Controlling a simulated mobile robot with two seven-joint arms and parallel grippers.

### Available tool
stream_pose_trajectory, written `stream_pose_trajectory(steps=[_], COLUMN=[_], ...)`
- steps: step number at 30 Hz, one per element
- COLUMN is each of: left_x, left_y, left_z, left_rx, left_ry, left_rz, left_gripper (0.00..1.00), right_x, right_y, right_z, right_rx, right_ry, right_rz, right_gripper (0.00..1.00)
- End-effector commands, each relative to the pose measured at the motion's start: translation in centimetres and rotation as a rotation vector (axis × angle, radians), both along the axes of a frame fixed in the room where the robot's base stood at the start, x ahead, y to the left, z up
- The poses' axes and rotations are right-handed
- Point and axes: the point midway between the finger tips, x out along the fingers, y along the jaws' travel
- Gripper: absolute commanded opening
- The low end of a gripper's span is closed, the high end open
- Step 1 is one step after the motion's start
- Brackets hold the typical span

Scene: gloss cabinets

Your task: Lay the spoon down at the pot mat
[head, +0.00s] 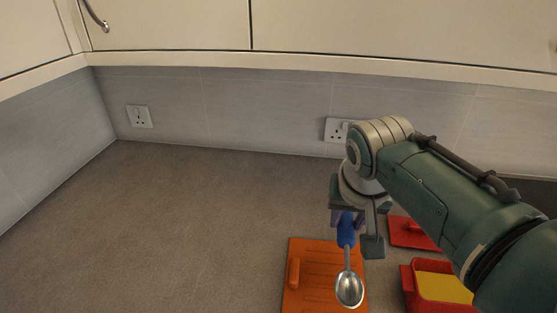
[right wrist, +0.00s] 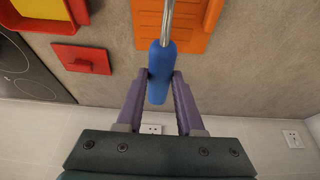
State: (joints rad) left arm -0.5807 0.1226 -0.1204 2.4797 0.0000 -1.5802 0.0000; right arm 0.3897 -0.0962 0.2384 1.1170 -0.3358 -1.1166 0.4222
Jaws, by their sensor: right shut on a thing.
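The spoon has a blue handle (head: 347,232) and a shiny metal bowl (head: 349,289). My right gripper (head: 347,216) is shut on the blue handle, and the bowl end points toward the front of the counter. In the right wrist view the handle (right wrist: 160,72) sits between the two purple fingers of my gripper (right wrist: 162,80). The orange ribbed slab (head: 318,262), which looks like the pot mat, lies on the counter under the spoon. It also shows in the right wrist view (right wrist: 190,40). The gap between spoon and mat is hard to judge. My left gripper is out of view.
Right of the mat are a red container (head: 409,284) with a yellow inside and a flat red lid-like piece (head: 407,231). A dark hob (right wrist: 25,65) shows in the right wrist view. The counter (head: 170,230) left of the mat is clear.

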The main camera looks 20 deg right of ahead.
Motion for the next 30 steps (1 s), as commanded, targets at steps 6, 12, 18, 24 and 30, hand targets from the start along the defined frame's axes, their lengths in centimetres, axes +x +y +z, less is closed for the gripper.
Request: stream_pose_trajectory(steps=[6, 12, 18, 24, 30], left_x=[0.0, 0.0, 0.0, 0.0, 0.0], left_y=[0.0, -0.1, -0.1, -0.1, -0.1], left_z=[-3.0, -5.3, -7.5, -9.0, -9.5], left_rx=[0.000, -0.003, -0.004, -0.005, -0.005], left_ry=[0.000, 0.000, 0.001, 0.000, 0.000], left_rz=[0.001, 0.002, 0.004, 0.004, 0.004], left_gripper=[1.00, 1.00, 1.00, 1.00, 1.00], right_x=[0.0, 0.0, 0.0, 0.0, 0.1], right_y=[0.0, 0.0, 0.0, 0.0, 0.0], right_z=[-3.5, -6.2, -8.7, -10.5, -11.2], right_rx=[0.000, -0.001, -0.001, 0.000, -0.001], right_ry=[0.000, 0.000, -0.001, 0.000, -0.001], right_rz=[0.001, 0.000, 0.000, 0.000, 0.000], right_gripper=[0.00, 0.00, 0.00, 0.00, 0.00])
